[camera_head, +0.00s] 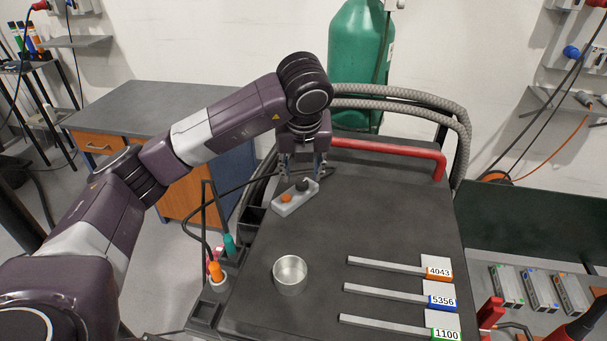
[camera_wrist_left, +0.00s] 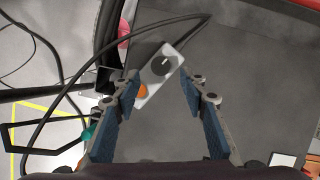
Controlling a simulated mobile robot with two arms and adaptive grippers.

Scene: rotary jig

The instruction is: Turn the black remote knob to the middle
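The remote is a small light grey box (camera_head: 290,203) with an orange button and a black knob (camera_head: 303,184), lying on the dark table top near its back left. In the left wrist view the black knob (camera_wrist_left: 162,63) is round with a white pointer line aimed to the upper right, and the orange button (camera_wrist_left: 141,91) is below it. My left gripper (camera_head: 303,172) hangs just above the remote. Its two blue-padded fingers (camera_wrist_left: 164,85) are spread apart, with the remote between and beyond them, and hold nothing. My right gripper is not seen.
A metal cup (camera_head: 290,274) and several grey rods with number tags (camera_head: 398,294) lie on the table (camera_head: 370,220). A red handle bar (camera_head: 390,152) runs along the back edge. A black cable leads from the remote. Torches stand in holders (camera_head: 217,283) at left.

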